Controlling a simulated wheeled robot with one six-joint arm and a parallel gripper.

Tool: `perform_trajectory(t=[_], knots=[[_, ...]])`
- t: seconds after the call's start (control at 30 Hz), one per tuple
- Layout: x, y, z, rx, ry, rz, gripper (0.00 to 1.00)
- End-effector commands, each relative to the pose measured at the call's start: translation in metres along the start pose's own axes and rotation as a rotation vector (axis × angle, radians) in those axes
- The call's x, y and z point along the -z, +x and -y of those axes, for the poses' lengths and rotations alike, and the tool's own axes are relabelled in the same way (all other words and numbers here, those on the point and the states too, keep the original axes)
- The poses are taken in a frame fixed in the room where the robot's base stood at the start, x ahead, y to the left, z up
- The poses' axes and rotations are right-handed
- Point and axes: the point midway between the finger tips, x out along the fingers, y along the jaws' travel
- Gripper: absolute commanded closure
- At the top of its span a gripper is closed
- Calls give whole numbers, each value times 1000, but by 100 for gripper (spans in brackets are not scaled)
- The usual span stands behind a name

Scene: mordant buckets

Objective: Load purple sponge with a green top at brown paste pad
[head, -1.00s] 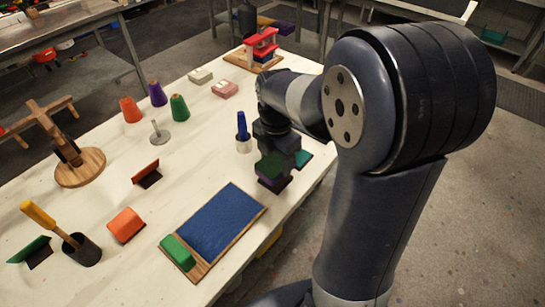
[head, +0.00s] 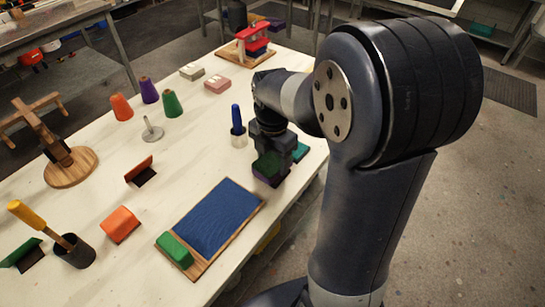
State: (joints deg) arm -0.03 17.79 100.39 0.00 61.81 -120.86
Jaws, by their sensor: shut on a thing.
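The purple sponge with a green top (head: 268,168) is between the jaws of my gripper (head: 272,160), near the table's right edge. Its green top faces up and its purple lower part shows beneath. My gripper is shut on it, and the fingers and wrist hide part of it. I cannot tell whether the sponge's underside touches the table or something under it. I cannot make out a brown paste pad; the area under and behind my gripper is hidden.
A blue pad on a wooden board (head: 248,233) with a green block (head: 175,250) lies in front. A blue-handled tool in a cup (head: 238,138) stands left of my gripper, a teal piece (head: 300,152) right. Cones, an orange block (head: 121,224) and a wooden stand (head: 71,168) are further left.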

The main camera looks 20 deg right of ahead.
Motion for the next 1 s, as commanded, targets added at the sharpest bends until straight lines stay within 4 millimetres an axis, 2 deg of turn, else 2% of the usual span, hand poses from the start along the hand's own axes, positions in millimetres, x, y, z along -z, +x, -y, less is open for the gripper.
perform_trajectory(t=[1.0], knots=[[0, 10, 0, 0, 0, 0, 61]])
